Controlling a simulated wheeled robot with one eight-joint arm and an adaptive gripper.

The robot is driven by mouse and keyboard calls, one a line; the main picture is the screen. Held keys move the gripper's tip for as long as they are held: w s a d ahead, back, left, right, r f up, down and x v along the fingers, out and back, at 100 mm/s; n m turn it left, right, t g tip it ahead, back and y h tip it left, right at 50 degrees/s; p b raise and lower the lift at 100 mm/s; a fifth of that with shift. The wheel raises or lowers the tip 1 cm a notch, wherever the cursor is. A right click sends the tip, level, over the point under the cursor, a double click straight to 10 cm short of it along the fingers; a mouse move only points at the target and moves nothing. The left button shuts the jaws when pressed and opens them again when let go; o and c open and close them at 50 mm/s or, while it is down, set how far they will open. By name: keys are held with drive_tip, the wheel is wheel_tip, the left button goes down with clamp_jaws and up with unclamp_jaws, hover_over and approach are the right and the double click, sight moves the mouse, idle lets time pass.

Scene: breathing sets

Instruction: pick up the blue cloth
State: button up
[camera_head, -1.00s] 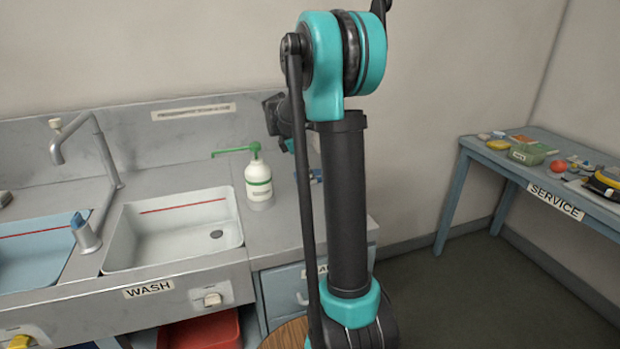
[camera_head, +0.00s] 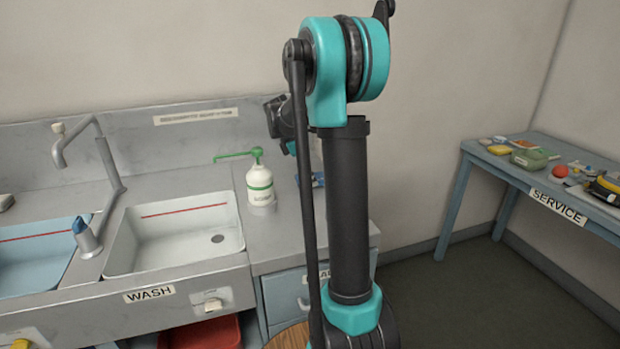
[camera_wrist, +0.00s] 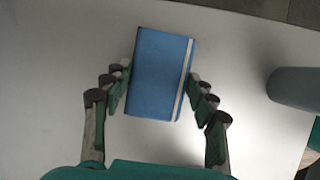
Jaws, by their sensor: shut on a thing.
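The blue cloth (camera_wrist: 160,72) is a flat, folded-looking blue rectangle with a pale stripe along its right side in the wrist view. My gripper (camera_wrist: 162,92) has its green and dark fingers on both sides of it, shut on its left and right edges. In the head view a small bit of blue (camera_head: 318,180) shows on the counter right of the bottle, mostly hidden behind my arm. The gripper's fingertips are hidden there. Whether the cloth touches the surface below is hard to tell.
A white pump bottle (camera_head: 260,185) with a green top stands left of my arm. The white wash sink (camera_head: 170,245) and a tap (camera_head: 90,160) are farther left. A grey-green rounded shape (camera_wrist: 295,88) is at the wrist view's right. The service table (camera_head: 480,163) holds several items.

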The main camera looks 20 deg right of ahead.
wheel_tip(320, 180, up, 19)
drive_tip(key=shift+r, duration=0.15)
idle(0.4)
drive_tip(key=o, duration=0.5)
drive_tip(key=c, duration=0.4)
drive_tip(key=shift+o, duration=0.2)
drive_tip(key=shift+s, duration=0.15)
